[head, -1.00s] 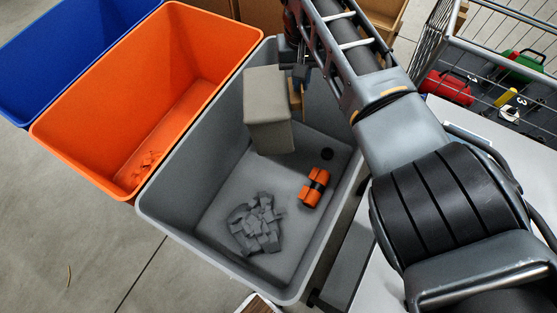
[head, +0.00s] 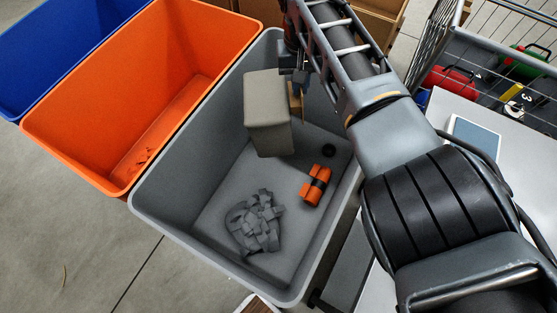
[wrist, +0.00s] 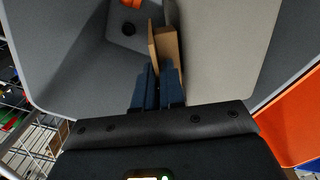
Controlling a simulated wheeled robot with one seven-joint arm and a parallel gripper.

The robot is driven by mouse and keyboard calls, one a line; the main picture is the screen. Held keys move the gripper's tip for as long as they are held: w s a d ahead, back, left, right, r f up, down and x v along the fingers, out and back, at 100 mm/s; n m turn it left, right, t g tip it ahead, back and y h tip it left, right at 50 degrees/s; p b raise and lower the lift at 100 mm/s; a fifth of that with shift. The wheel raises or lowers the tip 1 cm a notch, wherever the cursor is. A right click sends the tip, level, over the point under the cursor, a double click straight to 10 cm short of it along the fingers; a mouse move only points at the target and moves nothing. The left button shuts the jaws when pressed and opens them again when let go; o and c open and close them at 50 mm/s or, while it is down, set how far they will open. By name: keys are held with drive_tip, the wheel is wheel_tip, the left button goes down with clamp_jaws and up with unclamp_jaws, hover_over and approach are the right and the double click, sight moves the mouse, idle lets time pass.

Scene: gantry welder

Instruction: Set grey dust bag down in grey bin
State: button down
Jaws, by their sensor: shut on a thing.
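The grey dust bag (head: 267,112), a boxy grey block, hangs inside the grey bin (head: 195,165), above its floor near the far end. My gripper (head: 298,80) is shut on it at its right side, partly hidden by my arm in the head view. In the wrist view, the dark fingers (wrist: 158,88) are closed at a brown, card-like piece beside the grey bag (wrist: 220,48). Whether the bag touches a bin wall is unclear.
The grey bin's floor holds a pile of grey scraps (head: 256,222), an orange roll-like object (head: 316,186) and a small black disc (head: 328,151). An orange bin (head: 75,120) and a blue bin (head: 50,60) stand to the left. A wire cart (head: 500,60) stands right.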

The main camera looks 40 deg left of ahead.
wheel_tip(320, 180, down, 14)
drive_tip(key=b, duration=1.1)
idle(1.7)
drive_tip(key=shift+f+b, duration=2.1)
drive_tip(key=shift+f, duration=0.5)
idle(2.0)
